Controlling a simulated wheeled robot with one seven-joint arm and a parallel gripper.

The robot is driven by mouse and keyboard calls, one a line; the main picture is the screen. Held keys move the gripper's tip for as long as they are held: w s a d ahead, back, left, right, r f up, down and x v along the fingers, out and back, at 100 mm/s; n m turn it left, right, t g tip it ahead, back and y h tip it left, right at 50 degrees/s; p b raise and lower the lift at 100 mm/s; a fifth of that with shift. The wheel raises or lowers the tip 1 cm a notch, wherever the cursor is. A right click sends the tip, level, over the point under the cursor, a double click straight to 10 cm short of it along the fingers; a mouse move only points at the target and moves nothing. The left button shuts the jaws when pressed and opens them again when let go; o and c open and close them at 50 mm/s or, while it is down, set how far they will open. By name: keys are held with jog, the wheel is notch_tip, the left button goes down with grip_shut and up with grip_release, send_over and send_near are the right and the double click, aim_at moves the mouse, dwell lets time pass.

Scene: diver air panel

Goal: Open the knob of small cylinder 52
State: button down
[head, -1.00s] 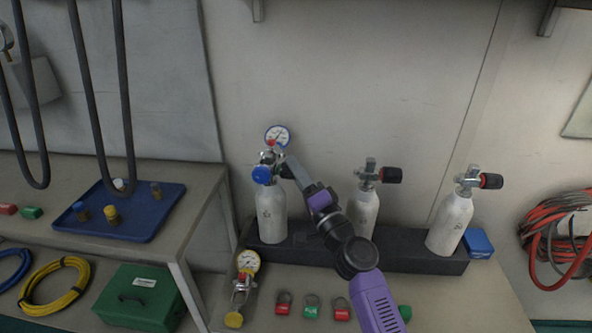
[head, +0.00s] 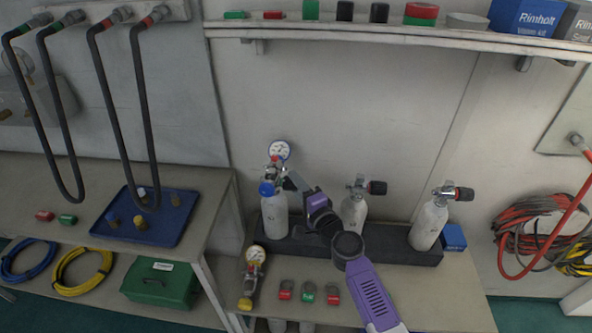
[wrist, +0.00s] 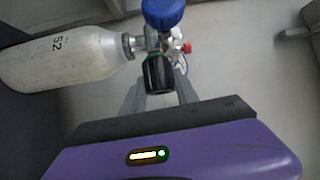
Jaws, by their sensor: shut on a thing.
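Small cylinder 52 (head: 274,217) is a white bottle standing upright at the left end of the dark rack (head: 390,247). Its number shows in the wrist view (wrist: 70,55). A regulator with a round gauge (head: 279,150) and a blue knob (head: 266,188) is on its valve. The blue knob (wrist: 162,12) also shows in the wrist view. The cylinder's black knob (wrist: 158,74) lies between my fingers. My gripper (head: 288,181) reaches the valve from the right and is shut on the black knob. In the head view my gripper hides that knob.
Two more white cylinders, a middle one (head: 353,214) and a right one (head: 429,224), stand in the rack with black knobs. A loose regulator (head: 251,276) and several coloured locks lie in front. A blue tray (head: 182,238) is on the left bench. Hoses hang above it.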

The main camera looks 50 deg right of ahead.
jog(key=shift+f+m+g+p, duration=0.2)
jog(key=shift+m+g+p, duration=0.2)
jog(key=shift+p, duration=1.1)
jog(key=c, duration=0.9)
grip_release()
jog(key=shift+c, duration=0.2)
jog(key=shift+r, duration=0.1)
jog(key=v, duration=0.7)
jog(key=shift+s+b, duration=0.35)
jog(key=shift+s, duration=0.05)
